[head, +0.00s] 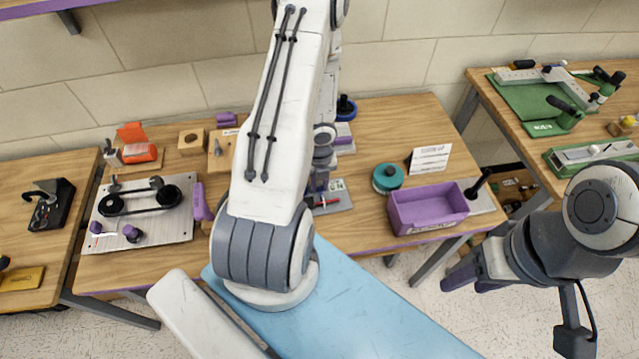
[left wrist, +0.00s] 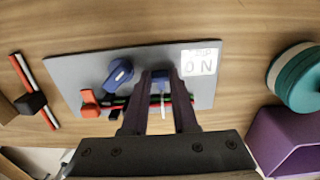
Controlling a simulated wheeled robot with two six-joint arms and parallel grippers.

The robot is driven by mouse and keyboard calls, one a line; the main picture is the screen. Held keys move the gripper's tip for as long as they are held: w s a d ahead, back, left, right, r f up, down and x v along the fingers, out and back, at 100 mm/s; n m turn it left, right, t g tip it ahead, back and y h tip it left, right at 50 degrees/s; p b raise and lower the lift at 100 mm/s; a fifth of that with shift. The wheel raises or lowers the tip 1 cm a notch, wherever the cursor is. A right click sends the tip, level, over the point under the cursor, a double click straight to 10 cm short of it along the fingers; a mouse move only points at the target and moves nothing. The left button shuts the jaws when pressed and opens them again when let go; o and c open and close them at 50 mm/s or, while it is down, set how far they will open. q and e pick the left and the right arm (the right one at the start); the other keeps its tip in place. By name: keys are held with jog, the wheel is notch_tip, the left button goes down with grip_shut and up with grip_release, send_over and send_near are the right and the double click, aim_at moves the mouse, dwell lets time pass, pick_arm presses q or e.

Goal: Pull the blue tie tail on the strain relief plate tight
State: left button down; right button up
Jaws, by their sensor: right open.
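The grey strain relief plate (left wrist: 75,65) lies on the wooden table, with a white label and a cable bundle (left wrist: 118,103) across it; part of it shows in the head view (head: 337,202). My left gripper (left wrist: 160,78) points down over the plate, its dark purple fingers around a small blue piece and a thin pale strip. I cannot tell whether the fingers press on them. A second blue piece (left wrist: 118,73) and an orange piece (left wrist: 90,103) sit to the left. My arm hides much of the plate in the head view. My right gripper (head: 462,280) is open and empty, away from the table.
A purple bin (head: 428,208) and a teal round spool (head: 387,178) stand right of the plate. A metal board with black pulleys (head: 142,208) lies to the left. A red and black rod tool (left wrist: 35,95) is left of the plate. Some bare wood separates these.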

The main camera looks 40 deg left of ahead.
aim_at(318, 183)
pick_arm(q)
jog(key=shift+w+a+r+p, duration=0.1)
jog(key=shift+w+a+p, duration=0.45)
jog(key=shift+p, duration=0.85)
jog(key=shift+w+a+p, duration=0.45)
jog(key=shift+a+p, duration=0.2)
jog(key=shift+p, duration=1.2)
jog(key=c, duration=0.8)
grip_release()
jog(key=shift+o, duration=0.2)
notch_tip(318, 183, up, 7)
jog(key=p, duration=0.6)
jog(key=shift+p, duration=0.35)
